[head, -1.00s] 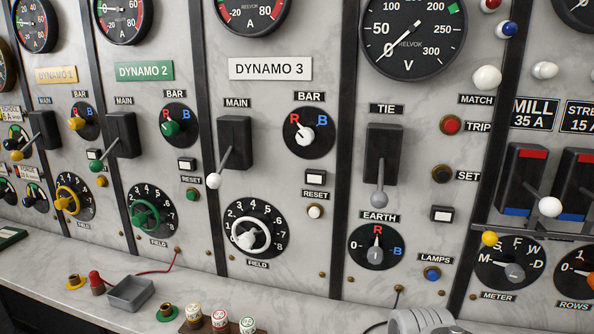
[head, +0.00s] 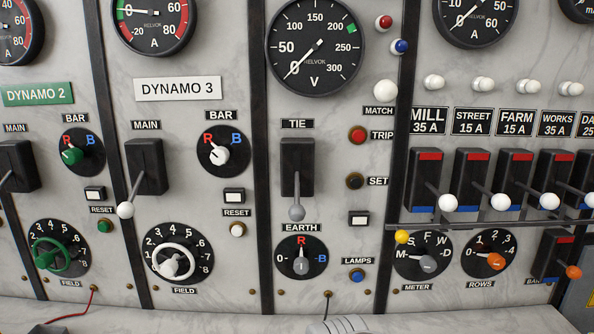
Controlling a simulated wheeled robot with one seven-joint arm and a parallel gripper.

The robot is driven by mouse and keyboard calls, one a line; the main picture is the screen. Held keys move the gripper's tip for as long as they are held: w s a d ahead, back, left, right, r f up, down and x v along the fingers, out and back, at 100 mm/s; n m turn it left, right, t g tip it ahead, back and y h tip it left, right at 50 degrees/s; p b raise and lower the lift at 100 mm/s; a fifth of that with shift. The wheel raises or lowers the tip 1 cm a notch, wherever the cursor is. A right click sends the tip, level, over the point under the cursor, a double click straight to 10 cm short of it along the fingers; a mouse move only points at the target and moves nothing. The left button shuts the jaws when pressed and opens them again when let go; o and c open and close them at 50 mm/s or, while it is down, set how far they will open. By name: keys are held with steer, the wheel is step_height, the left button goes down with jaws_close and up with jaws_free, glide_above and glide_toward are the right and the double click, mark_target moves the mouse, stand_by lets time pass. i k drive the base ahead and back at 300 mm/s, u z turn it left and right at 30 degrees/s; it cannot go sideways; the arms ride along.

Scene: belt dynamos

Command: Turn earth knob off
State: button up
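The earth knob (head: 301,265) is a small grey knob on a round black dial (head: 283,271) under the EARTH label (head: 301,228), low on the panel in the head view. The dial is marked 0 at left, red R at top and blue B at right. The knob's white pointer line points up at R. Nothing touches the knob. My gripper is not in view; only a pale piece of my arm shows at the bottom edge, below the dial.
The black TIE switch (head: 297,167) hangs above the dial with its lever down. The blue LAMPS button (head: 357,276) is to the right, with the METER knob (head: 427,264) beyond. A narrow pale ledge (head: 200,322) runs below. The space before the dial is clear.

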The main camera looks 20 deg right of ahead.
mark_target(301, 265)
steer(key=z, duration=0.05)
steer(key=k, duration=1.05)
steer(key=u, duration=1.2)
steer(key=i, duration=0.9)
steer(key=z, duration=0.1)
